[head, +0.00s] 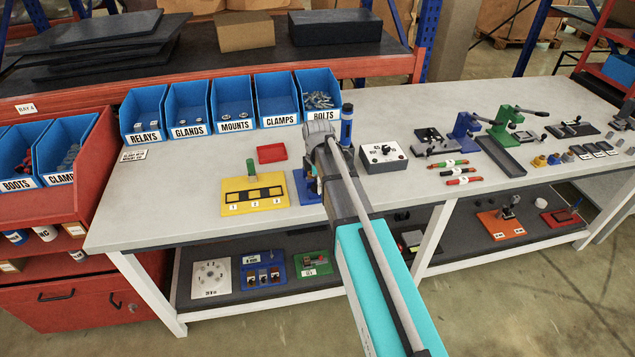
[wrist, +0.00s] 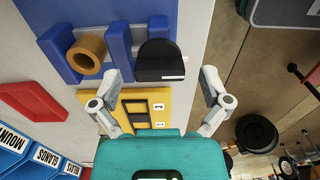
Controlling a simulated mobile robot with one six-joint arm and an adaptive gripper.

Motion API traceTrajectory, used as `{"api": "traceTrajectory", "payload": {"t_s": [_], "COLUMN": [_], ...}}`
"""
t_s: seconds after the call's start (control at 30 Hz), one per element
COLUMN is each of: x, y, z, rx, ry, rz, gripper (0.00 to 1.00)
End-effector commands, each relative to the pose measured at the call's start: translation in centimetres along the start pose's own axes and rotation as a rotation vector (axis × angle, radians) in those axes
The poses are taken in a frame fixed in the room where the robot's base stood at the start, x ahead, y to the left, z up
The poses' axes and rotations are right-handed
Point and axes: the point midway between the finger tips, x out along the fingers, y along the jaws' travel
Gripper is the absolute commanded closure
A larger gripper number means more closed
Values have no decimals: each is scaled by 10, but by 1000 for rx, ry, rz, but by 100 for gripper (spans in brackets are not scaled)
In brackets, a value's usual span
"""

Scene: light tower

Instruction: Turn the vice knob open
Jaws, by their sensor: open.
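A blue fixture (wrist: 128,40) shows in the wrist view, with a tan ring (wrist: 87,53) on its left and a dark rounded knob-like part (wrist: 158,58) on its right. I take it for the vice, but no label on it can be read. In the head view only the edge of its blue base (head: 303,188) shows on the bench, beside the yellow board; my arm hides the rest. My gripper (wrist: 160,92) is open and empty. Its fingers are spread to either side below the dark part, apart from it in the picture. In the head view the fingers are mostly hidden.
A yellow board (head: 229,207) with numbered slots and a green peg stands just left of the fixture. Blue bins (head: 232,121) line the bench's back edge. The bench (head: 150,205) is clear at front left.

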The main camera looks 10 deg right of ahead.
Motion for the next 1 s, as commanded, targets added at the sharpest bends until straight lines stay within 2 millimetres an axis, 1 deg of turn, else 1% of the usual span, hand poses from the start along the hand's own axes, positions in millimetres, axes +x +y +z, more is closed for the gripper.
{"api": "traceTrajectory", "payload": {"t_s": [0.27, 0.47, 0.67, 1.0], "x": [0, 0, 0, 0], "y": [0, 0, 0, 0], "z": [0, 0, 0, 0], "rx": [10, 61, 165, 395], "ry": [0, 0, 0, 0], "rz": [1, 1, 1, 1], "gripper": [3, 3, 3, 3]}}
